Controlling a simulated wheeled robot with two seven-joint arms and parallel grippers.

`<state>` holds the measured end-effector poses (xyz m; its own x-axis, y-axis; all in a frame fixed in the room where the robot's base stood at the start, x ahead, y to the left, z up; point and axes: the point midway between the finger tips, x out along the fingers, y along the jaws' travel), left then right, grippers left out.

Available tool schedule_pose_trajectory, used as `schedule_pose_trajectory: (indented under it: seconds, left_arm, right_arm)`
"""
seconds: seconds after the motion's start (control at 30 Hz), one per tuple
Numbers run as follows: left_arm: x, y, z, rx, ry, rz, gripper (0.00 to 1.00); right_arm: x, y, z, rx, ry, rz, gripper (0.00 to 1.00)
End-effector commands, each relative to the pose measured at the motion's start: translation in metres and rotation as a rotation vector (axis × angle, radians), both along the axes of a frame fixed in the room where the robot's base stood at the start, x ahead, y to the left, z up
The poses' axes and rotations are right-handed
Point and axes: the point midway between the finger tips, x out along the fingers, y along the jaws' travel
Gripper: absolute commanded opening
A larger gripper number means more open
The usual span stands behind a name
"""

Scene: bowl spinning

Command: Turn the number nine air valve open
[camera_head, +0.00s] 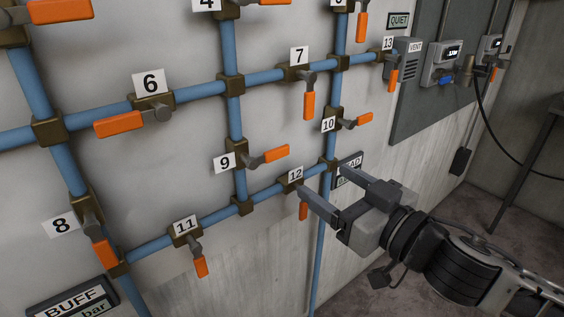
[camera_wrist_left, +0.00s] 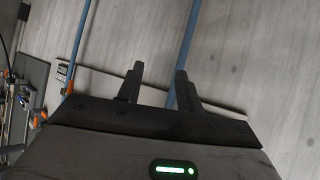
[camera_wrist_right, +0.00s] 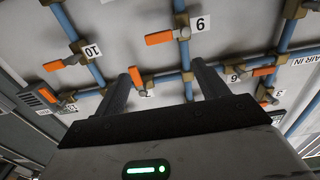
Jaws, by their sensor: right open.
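The number nine valve has an orange lever (camera_head: 276,153) pointing right and slightly up, across its upright blue pipe (camera_head: 236,130). Its white 9 label (camera_head: 224,162) sits left of the valve. My right gripper (camera_head: 321,180) is open and empty, to the right of and below this lever, apart from it in the picture. One finger overlaps the area near valve 12. In the right wrist view, which is upside down, the nine lever (camera_wrist_right: 160,38) lies ahead of the open fingers (camera_wrist_right: 162,70). My left gripper shows only in the left wrist view (camera_wrist_left: 157,70), open and empty.
Valve 10's lever (camera_head: 357,121) is above my right gripper, and valve 12's lever (camera_head: 303,210) hangs beside its left finger. Valve 7's lever (camera_head: 309,105) is higher up, and valve 11's lever (camera_head: 201,266) is lower left. Blue pipes stand out from the wall panel.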

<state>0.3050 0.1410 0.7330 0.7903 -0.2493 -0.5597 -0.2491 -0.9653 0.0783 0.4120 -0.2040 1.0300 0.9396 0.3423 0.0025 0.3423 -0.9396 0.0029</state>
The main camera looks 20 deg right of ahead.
Motion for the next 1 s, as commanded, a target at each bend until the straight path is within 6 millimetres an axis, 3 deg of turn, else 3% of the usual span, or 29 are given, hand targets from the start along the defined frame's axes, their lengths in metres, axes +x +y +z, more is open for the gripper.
schedule_pose_trajectory:
  seconds: [0.23,0.43,0.7,1.0]
  left_arm:
    - [-0.001,-0.003,-0.003,-0.023,-0.005,0.008,0.36]
    - [-0.002,-0.002,0.01,-0.016,-0.001,0.011,0.36]
    - [-0.007,0.0,0.005,0.01,0.024,0.007,0.36]
    - [-0.006,0.002,0.004,0.024,0.023,0.0,0.36]
  right_arm:
    - [0.024,0.008,0.0,0.0,-0.002,-0.001,0.73]
    - [0.056,0.019,0.005,0.005,0.0,-0.003,0.73]
    - [0.101,0.036,0.003,0.002,0.001,-0.002,0.73]
    - [0.122,0.044,0.0,0.002,0.003,-0.002,0.73]
